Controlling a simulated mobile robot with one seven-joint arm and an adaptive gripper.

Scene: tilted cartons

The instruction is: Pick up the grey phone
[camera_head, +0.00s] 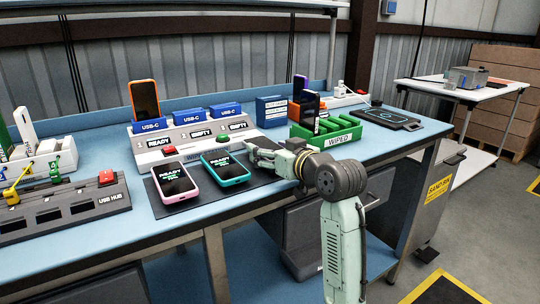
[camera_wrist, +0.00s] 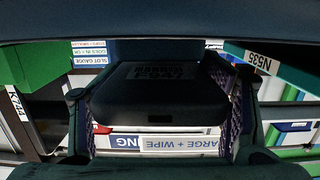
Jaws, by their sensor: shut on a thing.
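My gripper (camera_head: 268,154) reaches over the right part of the dark mat on the bench, just right of the teal phone. In the wrist view, my gripper (camera_wrist: 160,104) is shut on a dark grey phone (camera_wrist: 155,92), with one finger at each side of it. The phone's face carries pale text too small to read. In the head view the held phone is largely hidden by the gripper, and I cannot tell whether it touches the mat.
A pink phone (camera_head: 175,184) and a teal phone (camera_head: 225,168) lie on the mat. An orange phone (camera_head: 145,101) stands in the USB-C dock (camera_head: 190,133) behind. A green rack (camera_head: 326,128) marked WIPED stands right of my gripper. A USB hub (camera_head: 66,209) is at left.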

